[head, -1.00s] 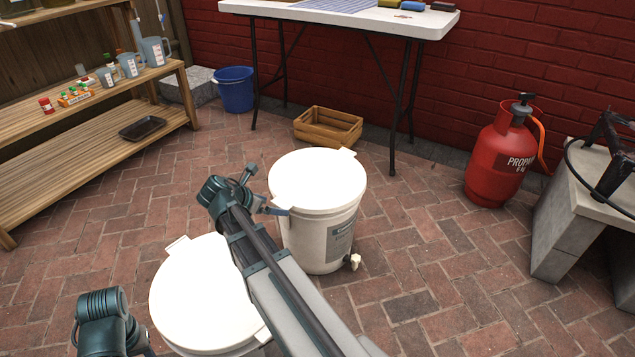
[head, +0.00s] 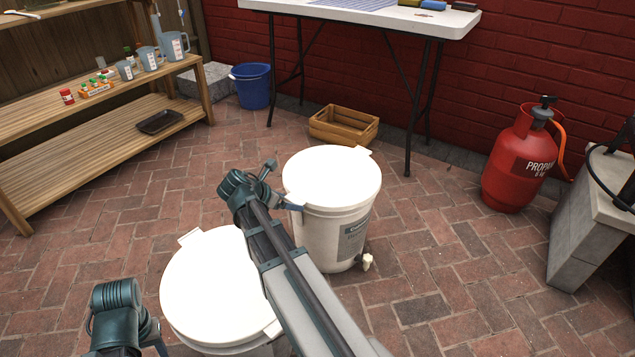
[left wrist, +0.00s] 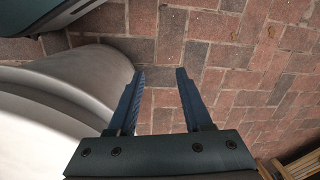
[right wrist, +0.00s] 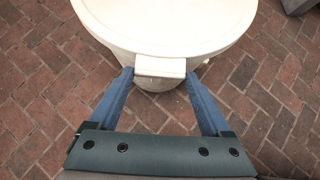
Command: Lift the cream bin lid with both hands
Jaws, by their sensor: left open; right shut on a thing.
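The cream bin lid (head: 332,175) sits on a pale bin (head: 330,237) with a label and a spigot. In the right wrist view the lid (right wrist: 165,20) has a tab (right wrist: 160,67) between my right gripper's fingers. My right gripper (right wrist: 158,74) is shut on this tab, at the lid's left side in the head view. My left gripper (left wrist: 159,72) is open and empty above brick paving, beside a pale rounded bin wall (left wrist: 80,80). In the head view it is mostly hidden at the lower left, away from the held lid.
A second pale lidded bin (head: 215,285) stands nearer, partly behind my right arm. A wooden crate (head: 345,137), blue bucket (head: 252,88) and folding table (head: 350,14) are behind. A wooden shelf (head: 90,160) is left; a red propane cylinder (head: 520,165) is right. Open brick floor lies front right.

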